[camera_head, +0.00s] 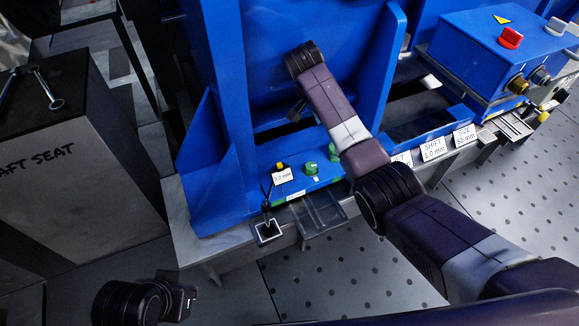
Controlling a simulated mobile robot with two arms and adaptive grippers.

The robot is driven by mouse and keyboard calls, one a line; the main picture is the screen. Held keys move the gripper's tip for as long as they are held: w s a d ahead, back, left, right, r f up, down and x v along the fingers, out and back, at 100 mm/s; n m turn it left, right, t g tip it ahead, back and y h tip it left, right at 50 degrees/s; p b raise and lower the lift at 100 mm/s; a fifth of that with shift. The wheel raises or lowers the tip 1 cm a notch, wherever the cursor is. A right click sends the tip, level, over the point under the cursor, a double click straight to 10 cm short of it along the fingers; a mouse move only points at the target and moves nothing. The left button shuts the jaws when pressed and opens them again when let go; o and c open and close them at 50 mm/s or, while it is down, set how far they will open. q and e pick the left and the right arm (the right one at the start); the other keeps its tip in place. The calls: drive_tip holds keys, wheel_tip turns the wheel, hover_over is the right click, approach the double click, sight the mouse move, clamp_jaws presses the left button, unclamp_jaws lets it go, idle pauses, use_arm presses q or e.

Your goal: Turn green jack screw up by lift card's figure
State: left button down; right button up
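A green jack screw (311,168) stands on the blue base ledge, left of my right arm. A second green part (333,152) beside it is partly covered by that arm. A small card (282,177) left of the green screw seems to read 3.0 mm; its heading is not legible. Another white card (403,158) is mostly hidden behind my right arm, so I cannot tell which is the lift card. My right arm reaches across the blue frame; only a small dark part of its gripper (297,112) seems to show. My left gripper (180,301) is low at left, fingers unclear.
Cards reading SHIFT 1.0 mm (433,148) and SIZE 50 mm (465,136) stand to the right. A yellow knob (280,165) is by the small card. A blue box (480,60) with a red knob is at upper right. A dark block (50,150) bears a wrench at left.

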idle(0.8)
